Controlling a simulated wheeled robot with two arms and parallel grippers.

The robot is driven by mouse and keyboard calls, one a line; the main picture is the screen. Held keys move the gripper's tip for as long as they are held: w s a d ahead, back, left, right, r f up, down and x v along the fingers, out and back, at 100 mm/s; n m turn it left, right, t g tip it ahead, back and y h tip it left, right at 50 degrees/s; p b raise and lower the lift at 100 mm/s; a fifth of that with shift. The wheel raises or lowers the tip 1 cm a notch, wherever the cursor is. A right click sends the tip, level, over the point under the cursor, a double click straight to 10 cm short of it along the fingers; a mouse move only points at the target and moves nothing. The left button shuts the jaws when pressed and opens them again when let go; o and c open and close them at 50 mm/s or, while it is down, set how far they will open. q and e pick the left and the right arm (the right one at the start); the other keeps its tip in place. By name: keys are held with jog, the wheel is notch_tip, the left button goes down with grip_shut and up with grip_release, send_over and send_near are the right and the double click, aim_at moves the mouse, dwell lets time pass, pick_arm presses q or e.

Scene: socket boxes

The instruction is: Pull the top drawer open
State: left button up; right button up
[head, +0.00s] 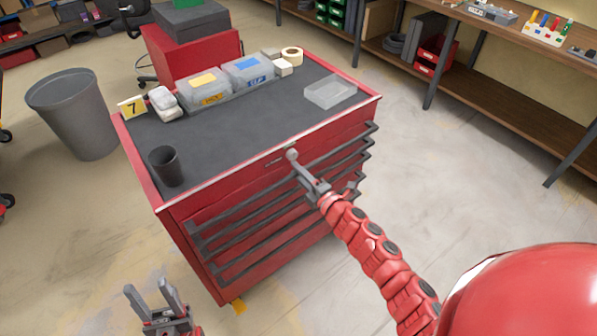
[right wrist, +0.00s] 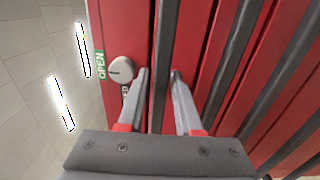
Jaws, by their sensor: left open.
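The red tool cabinet (head: 185,215) has several drawers with long dark bar handles. The top drawer's handle (head: 338,151) runs across the upper front, and the drawer looks closed. My right gripper (head: 308,178) is at this handle, near its middle. In the right wrist view, the fingers of my right gripper (right wrist: 159,74) are apart, one on each side of the dark handle bar (right wrist: 166,30). A gap shows between the left finger and the bar. My left gripper (head: 156,300) is open and empty, low in front of the cabinet's left side.
A round knob (right wrist: 122,70) beside an OPEN label sits on the cabinet front near the right fingers. A dark cup (head: 166,166), bins (head: 203,86) and a clear tray (head: 330,92) stand on top. A grey trash can (head: 75,112) is at left. Floor at right is clear.

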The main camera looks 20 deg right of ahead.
jog(key=shift+c, duration=0.3)
grip_shut()
jog(key=shift+f, duration=0.1)
dwell(1.1)
